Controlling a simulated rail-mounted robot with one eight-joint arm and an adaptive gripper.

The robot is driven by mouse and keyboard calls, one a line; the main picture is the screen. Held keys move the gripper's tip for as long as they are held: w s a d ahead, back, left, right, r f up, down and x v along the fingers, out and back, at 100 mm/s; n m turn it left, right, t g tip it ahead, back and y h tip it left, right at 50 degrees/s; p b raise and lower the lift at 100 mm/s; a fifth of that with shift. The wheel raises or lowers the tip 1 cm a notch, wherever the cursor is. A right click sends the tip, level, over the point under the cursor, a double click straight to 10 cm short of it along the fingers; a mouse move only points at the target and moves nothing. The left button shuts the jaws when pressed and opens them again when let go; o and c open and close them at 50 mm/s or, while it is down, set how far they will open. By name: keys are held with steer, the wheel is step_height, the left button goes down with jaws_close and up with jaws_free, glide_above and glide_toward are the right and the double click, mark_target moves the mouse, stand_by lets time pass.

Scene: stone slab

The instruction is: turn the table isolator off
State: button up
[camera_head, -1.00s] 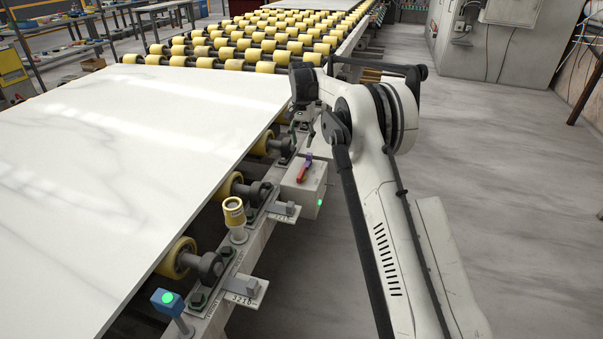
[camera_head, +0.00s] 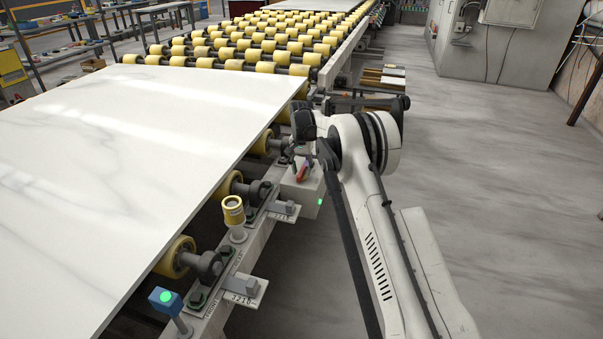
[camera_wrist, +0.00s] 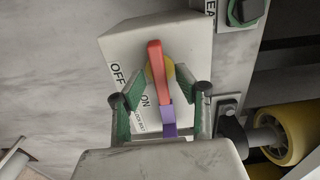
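The table isolator is a light grey box (camera_head: 301,190) on the side of the roller table, with a small green light (camera_head: 320,201). In the wrist view the box (camera_wrist: 190,45) carries a red handle (camera_wrist: 155,62) on a yellow disc, with a purple end (camera_wrist: 169,122). The handle's purple end points down the picture, beside the ON label (camera_wrist: 147,101); the OFF label (camera_wrist: 118,74) is to the left. My gripper (camera_wrist: 160,96) is open, one finger on each side of the handle, with visible gaps. In the head view my arm partly hides the gripper above the box.
A white stone slab (camera_head: 130,130) lies on the yellow-rollered table left of the isolator. A yellow-topped post (camera_head: 233,212) and a blue box with a green button (camera_head: 166,300) stand along the table edge nearer the camera. The floor (camera_head: 480,200) to the right is clear.

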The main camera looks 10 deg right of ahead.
steer(key=shift+f, duration=0.45)
jaws_close()
